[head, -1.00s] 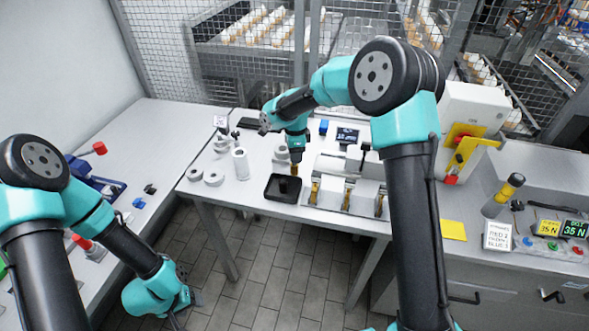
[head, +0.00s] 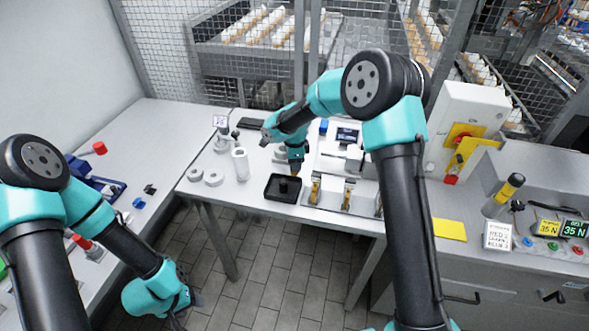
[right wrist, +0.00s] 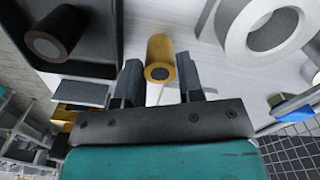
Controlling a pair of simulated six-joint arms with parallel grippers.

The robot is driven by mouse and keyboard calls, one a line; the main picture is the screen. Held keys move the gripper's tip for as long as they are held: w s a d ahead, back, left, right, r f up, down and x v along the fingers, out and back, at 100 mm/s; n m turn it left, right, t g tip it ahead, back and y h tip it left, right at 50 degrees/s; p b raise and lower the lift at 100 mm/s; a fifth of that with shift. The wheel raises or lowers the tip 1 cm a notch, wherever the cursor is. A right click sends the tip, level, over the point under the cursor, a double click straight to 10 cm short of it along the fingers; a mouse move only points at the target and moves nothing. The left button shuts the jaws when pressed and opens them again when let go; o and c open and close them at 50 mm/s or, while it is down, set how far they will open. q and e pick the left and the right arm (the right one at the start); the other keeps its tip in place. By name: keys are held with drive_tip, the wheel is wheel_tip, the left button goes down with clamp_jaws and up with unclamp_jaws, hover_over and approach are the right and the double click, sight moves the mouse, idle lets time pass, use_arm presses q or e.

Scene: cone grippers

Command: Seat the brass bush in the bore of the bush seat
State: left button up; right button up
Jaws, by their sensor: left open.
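The brass bush (right wrist: 158,50) is a small hollow yellow cylinder in the right wrist view, its holed end facing the camera. My right gripper (right wrist: 160,78) has one finger on each side of it; I cannot tell whether the fingers press on it. In the head view this gripper (head: 295,172) is low, just behind the black tray, and mostly hides the bush. A pale round part with a bore (right wrist: 268,25), possibly the bush seat, lies at the upper right of the wrist view. My left gripper (head: 180,302) is low at the left, its jaws barely showing.
The black tray (head: 270,197) holds a dark hollow cylinder (right wrist: 58,32). Pale rings (head: 214,179) and a white cylinder (head: 240,164) stand left of it. A fixture with brass-coloured parts (head: 347,195) is close on the right.

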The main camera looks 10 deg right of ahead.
drive_tip(key=c, duration=0.5)
drive_tip(key=shift+r, duration=0.55)
wheel_tip(320, 180, up, 3)
drive_tip(key=shift+f, duration=0.1)
drive_tip(key=s+a, duration=0.1)
drive_tip(key=s, duration=0.4)
drive_tip(key=s+a, duration=0.1)
drive_tip(key=s, duration=0.4)
drive_tip(key=s+a+r, duration=0.1)
drive_tip(key=s+a, duration=0.1)
drive_tip(key=s, duration=0.3)
drive_tip(key=shift+s, duration=0.25)
